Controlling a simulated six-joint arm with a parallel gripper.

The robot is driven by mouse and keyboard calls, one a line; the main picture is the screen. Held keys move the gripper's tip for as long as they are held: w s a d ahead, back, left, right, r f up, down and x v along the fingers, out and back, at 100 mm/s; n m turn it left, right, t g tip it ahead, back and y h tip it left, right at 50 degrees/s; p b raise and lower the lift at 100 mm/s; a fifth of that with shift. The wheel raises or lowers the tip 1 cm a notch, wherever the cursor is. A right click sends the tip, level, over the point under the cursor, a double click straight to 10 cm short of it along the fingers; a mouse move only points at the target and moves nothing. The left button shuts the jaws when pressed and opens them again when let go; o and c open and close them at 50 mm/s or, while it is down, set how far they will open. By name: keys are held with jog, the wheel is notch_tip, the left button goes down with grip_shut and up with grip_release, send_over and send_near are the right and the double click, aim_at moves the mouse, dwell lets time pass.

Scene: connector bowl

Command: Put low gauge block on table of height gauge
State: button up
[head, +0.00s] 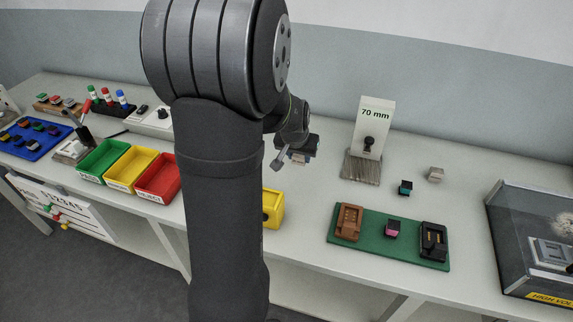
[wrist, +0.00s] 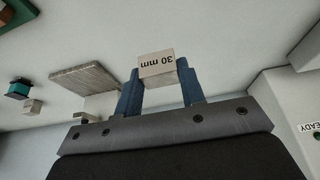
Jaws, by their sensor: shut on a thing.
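My gripper (wrist: 160,82) is shut on a pale block marked "30 mm" (wrist: 157,64), held between its two blue fingers. In the head view my gripper (head: 297,158) is above the bench, left of the height gauge, and the block is hard to make out there. The height gauge has a white upright panel (head: 375,108) reading "70 mm" with a dark knob. Its grey ribbed table (head: 361,168) is at the panel's foot and looks empty. In the wrist view the ribbed table (wrist: 84,79) lies left of the held block, apart from it.
A teal block (head: 405,188) and a pale block (head: 436,174) stand right of the gauge. A green mat (head: 340,237) in front holds a brown holder, a pink block and a black holder. Coloured bins (head: 157,176) are at left, a dark-framed case (head: 535,250) at far right.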

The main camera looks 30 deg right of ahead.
send_over(287, 170)
jog(key=s, duration=0.1)
jog(key=f, duration=0.2)
jog(key=shift+a+f, duration=0.35)
jog(key=shift+a, duration=0.05)
jog(key=shift+f, duration=2)
jog(key=shift+f, duration=0.1)
jog(key=o, duration=1.1)
jog(key=shift+o, duration=0.2)
jog(key=v, duration=1.1)
jog(key=shift+r, duration=0.3)
jog(key=shift+o, duration=0.4)
jog(key=shift+s+a+r, duration=0.2)
